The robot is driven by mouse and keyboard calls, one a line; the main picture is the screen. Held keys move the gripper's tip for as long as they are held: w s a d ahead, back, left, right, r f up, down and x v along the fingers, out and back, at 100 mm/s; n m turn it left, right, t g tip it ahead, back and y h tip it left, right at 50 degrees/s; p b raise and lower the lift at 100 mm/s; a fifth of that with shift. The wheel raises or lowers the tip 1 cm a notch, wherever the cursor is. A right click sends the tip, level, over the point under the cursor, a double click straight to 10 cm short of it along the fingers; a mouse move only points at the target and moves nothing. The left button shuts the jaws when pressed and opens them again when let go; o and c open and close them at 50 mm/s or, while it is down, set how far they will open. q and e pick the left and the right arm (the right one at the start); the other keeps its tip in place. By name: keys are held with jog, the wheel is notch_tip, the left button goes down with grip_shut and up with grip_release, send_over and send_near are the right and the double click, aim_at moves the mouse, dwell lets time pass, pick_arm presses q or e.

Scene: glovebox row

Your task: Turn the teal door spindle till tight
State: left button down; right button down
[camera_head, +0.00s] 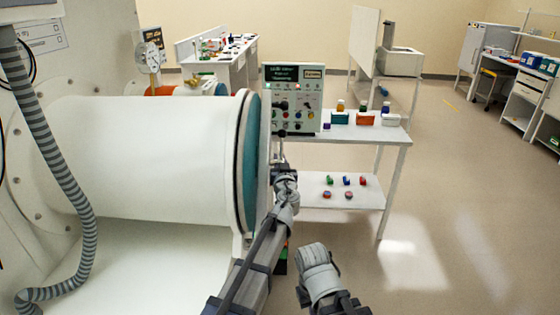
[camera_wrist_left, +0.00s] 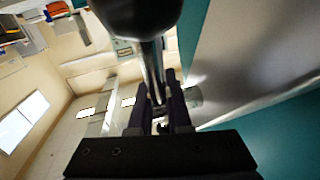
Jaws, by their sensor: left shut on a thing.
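The teal door (camera_head: 250,160) closes the right end of a large white cylinder in the head view and is seen nearly edge-on. Its spindle handle (camera_head: 281,142) stands out to the right of it, a thin bar with a dark ball knob. In the left wrist view the black knob and metal bar of the handle (camera_wrist_left: 152,62) fill the upper middle. My left gripper (camera_head: 281,166) is shut on the handle bar, and its dark fingers flank the bar in the wrist view (camera_wrist_left: 156,100). The spindle's hub is hidden. My right gripper is not in view; only part of my right arm shows.
A white control box (camera_head: 291,98) with buttons stands just behind the handle. A white shelf cart (camera_head: 400,135) with small boxes and bottles stands to the right. A ribbed hose (camera_head: 62,155) hangs at the left. The floor at the right is clear.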

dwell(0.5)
pick_arm(q)
jog(key=shift+s+f+m+g+h+p, duration=0.15)
jog(key=shift+f+g+p, duration=0.1)
jog(key=shift+g+p, duration=1.25)
jog(key=shift+s+f+m+g+h+p, duration=0.15)
jog(key=shift+g+p, duration=0.7)
jog(key=shift+p, duration=1.35)
jog(key=shift+s+f+m+g+h+p, duration=0.1)
jog(key=shift+f+g+h+p, duration=0.15)
jog(key=shift+g+p, duration=1.25)
jog(key=shift+f+t+p, duration=0.1)
jog(key=shift+t+p, duration=0.25)
jog(key=shift+p, duration=0.05)
jog(key=c, duration=1.2)
grip_release()
jog(key=shift+o, duration=0.2)
